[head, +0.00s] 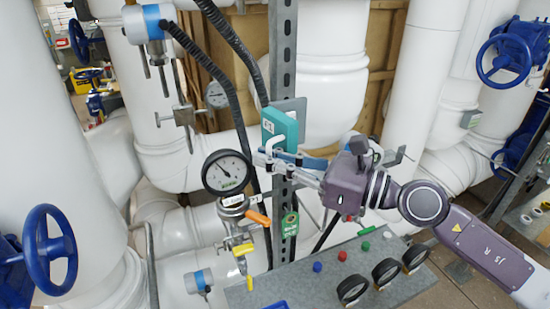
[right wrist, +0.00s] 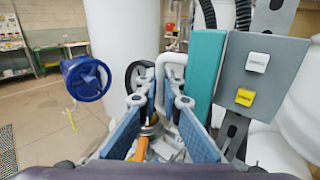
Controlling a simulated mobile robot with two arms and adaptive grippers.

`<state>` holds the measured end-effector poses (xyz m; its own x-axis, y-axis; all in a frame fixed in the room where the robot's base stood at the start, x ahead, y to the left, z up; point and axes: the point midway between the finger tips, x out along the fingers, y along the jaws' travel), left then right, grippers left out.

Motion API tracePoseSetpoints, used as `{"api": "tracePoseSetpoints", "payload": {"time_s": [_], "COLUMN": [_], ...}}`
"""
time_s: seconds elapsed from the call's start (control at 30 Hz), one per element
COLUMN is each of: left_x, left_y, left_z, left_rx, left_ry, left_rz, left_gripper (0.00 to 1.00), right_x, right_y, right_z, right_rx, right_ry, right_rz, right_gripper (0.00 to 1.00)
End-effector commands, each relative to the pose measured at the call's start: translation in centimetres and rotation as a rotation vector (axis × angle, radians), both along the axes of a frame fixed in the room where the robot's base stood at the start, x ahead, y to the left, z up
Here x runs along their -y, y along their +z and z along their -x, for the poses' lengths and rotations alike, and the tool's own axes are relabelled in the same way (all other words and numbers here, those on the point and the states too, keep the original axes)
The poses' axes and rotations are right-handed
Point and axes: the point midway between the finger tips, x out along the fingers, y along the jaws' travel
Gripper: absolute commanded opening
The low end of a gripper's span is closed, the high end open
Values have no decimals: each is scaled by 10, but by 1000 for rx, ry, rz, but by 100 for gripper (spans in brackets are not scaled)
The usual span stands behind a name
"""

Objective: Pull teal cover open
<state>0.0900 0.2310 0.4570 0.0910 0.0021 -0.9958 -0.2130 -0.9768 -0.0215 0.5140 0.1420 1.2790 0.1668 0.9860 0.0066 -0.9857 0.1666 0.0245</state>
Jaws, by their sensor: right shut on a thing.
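The teal cover (head: 285,122) is on a grey box fixed to the perforated metal post, left of my right gripper in the head view. In the right wrist view the teal cover (right wrist: 206,75) stands beside a grey panel (right wrist: 262,75), whose white and yellow buttons are exposed. The cover's white bar handle (head: 271,144) juts from its front; it also shows in the wrist view (right wrist: 171,62). My right gripper (head: 268,157) is shut on this handle, its fingertips (right wrist: 160,95) at the lower part of the handle. My left gripper is not in view.
A pressure gauge (head: 227,172) and a valve with an orange lever (head: 258,218) sit close left of and below my gripper. A grey console (head: 330,270) with buttons and dials lies below. Blue handwheels (head: 48,250) and white pipes flank the area.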

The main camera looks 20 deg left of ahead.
Motion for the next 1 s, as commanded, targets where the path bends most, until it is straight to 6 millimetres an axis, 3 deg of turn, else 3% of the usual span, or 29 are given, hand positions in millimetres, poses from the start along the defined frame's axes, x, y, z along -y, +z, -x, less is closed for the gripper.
{"api": "tracePoseSetpoints", "payload": {"time_s": [0.03,0.8,0.83,0.87,1.0], "left_x": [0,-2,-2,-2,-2], "left_y": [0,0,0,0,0], "left_z": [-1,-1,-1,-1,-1], "left_rx": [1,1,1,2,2], "left_ry": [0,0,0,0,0], "left_rz": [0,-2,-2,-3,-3], "left_gripper": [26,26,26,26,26], "right_x": [-5,-5,-5,-5,-5], "right_y": [0,0,0,0,0], "right_z": [8,8,8,8,8], "right_rx": [-4,-4,-4,-4,-4], "right_ry": [19,20,20,20,19], "right_rz": [0,0,0,0,0], "right_gripper": [0,0,9,13,14]}}
